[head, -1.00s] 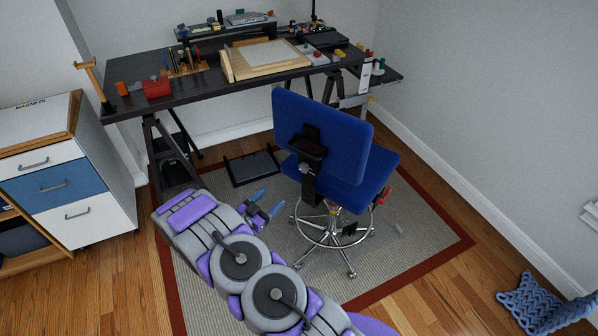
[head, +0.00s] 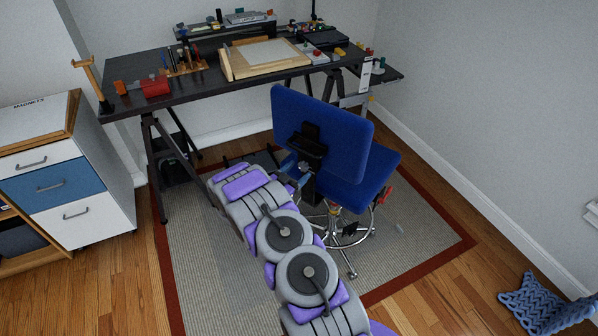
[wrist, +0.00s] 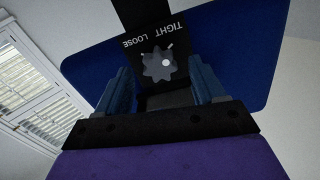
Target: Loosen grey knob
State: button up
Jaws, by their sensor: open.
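The grey knob (wrist: 159,65) is a lobed disc on a black bracket behind the blue chair's backrest. White lettering reading TIGHT and LOOSE shows upside down beside it in the wrist view. My gripper (wrist: 160,82) is open, with its blue fingers on either side of the knob in that view. I cannot tell whether they touch it. In the head view my gripper (head: 293,172) is at the back of the blue chair (head: 320,130), just below the black bracket (head: 308,140). The knob is too small to make out clearly there.
The chair stands on a grey rug with a red border (head: 440,250). A black desk (head: 200,88) with tools stands behind it. A drawer cabinet (head: 60,185) is at left. A blue knitted item (head: 540,303) lies at lower right. Open floor lies right of the chair.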

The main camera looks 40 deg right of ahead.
jog(key=shift+x, duration=0.85)
jog(key=c, duration=1.1)
